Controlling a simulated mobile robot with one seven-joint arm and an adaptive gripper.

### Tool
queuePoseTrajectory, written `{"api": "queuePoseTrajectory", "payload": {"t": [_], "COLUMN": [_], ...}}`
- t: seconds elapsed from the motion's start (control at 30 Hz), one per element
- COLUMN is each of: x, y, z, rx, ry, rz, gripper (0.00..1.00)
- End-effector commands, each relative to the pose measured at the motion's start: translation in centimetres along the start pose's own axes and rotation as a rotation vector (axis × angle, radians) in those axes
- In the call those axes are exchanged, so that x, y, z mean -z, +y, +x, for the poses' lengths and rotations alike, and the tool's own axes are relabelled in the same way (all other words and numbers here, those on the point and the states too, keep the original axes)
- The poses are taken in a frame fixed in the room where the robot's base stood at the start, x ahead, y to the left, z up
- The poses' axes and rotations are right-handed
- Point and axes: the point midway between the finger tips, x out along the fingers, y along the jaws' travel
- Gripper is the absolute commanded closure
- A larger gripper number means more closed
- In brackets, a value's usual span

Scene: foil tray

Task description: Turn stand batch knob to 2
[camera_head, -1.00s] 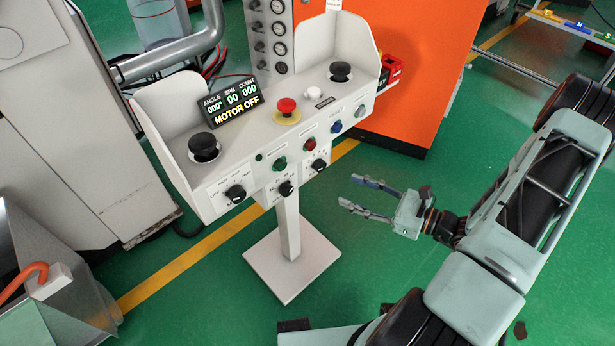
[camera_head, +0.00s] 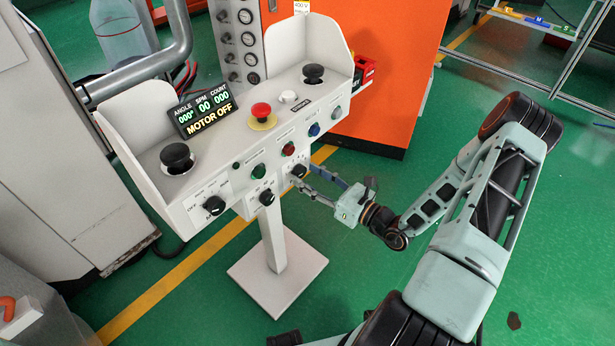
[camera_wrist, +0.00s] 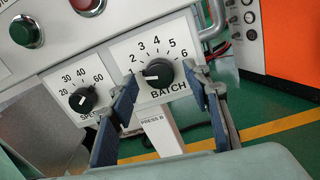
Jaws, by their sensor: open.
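The black batch knob (camera_head: 299,171) is the rightmost of the lower knobs on the grey control stand (camera_head: 276,245). My gripper (camera_head: 308,181) is open in front of the plate. In the wrist view my gripper (camera_wrist: 161,80) has one blue finger on each side of the knob. I see a gap at the knob's sides but cannot tell how deep the fingers reach.
The speed knob (camera_wrist: 83,99) is just left of my left finger. Above are a green button (camera_wrist: 25,31) and a red button (camera_wrist: 88,5). The red emergency stop (camera_head: 262,114) is on the panel top.

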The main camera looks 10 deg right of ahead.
Motion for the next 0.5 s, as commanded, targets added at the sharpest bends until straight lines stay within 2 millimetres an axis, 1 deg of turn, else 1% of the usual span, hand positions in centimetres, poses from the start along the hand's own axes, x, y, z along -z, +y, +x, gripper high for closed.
{"api": "queuePoseTrajectory", "payload": {"t": [0.1, 0.37, 0.4, 0.5], "x": [0.01, -0.02, -0.02, -0.02], "y": [0.03, 0.01, 0.01, 0.01], "z": [0.72, 0.88, 0.87, 0.86], "rx": [-0.001, 0.0, 0.0, 0.0], "ry": [0.0, 0.0, 0.0, 0.0], "rz": [0.0, 0.0, 0.0, 0.0], "gripper": [0.56, 0.56, 0.57, 0.68]}}
